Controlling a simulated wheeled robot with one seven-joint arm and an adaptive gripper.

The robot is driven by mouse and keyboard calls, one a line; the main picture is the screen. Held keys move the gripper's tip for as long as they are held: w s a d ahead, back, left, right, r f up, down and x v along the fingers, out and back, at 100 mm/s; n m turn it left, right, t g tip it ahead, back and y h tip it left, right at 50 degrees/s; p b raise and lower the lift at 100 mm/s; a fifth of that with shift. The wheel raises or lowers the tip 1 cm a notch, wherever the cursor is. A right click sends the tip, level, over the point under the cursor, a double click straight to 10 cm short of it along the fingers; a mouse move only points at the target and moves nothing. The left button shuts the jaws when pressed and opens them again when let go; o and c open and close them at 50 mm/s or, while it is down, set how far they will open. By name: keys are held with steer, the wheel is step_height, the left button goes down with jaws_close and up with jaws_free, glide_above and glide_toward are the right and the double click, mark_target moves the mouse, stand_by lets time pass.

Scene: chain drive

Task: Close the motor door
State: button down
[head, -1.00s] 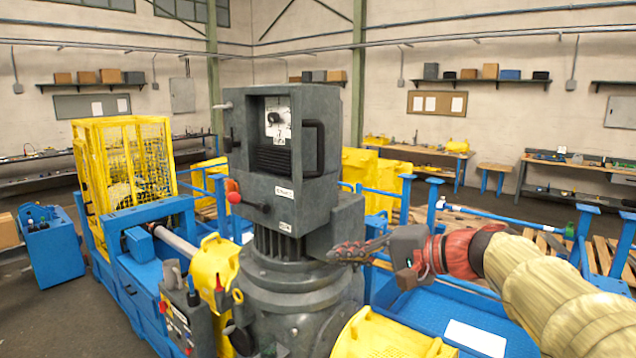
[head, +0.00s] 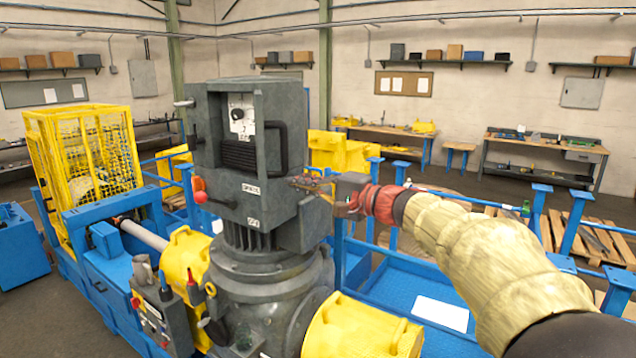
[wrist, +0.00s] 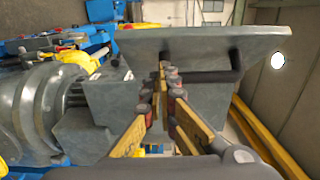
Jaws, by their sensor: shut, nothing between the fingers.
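The motor (head: 262,265) is a large grey machine with a tall grey box on top. The motor door (head: 265,100) is the grey framed front of that box, around a dial and dark slats, with a black handle (head: 283,148). In the wrist view the door (wrist: 200,42) is a broad plate across the top, its handle (wrist: 205,76) underneath. How far it stands open is unclear. My gripper (head: 294,183) is shut and empty beside the lower right of the box, below the handle. In the wrist view its fingertips (wrist: 163,75) point at the plate; contact cannot be told.
A red-knobbed lever (head: 201,197) sticks out below the door. A yellow cover (head: 360,328) and blue railings (head: 375,215) stand right of the motor. A yellow mesh cage (head: 85,155) stands at left. Open floor lies behind, toward the workbenches (head: 545,148).

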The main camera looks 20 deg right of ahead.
steer(key=a, duration=0.3)
steer(key=shift+w+a+p, duration=0.15)
steer(key=shift+p, duration=0.15)
steer(key=shift+a, duration=0.1)
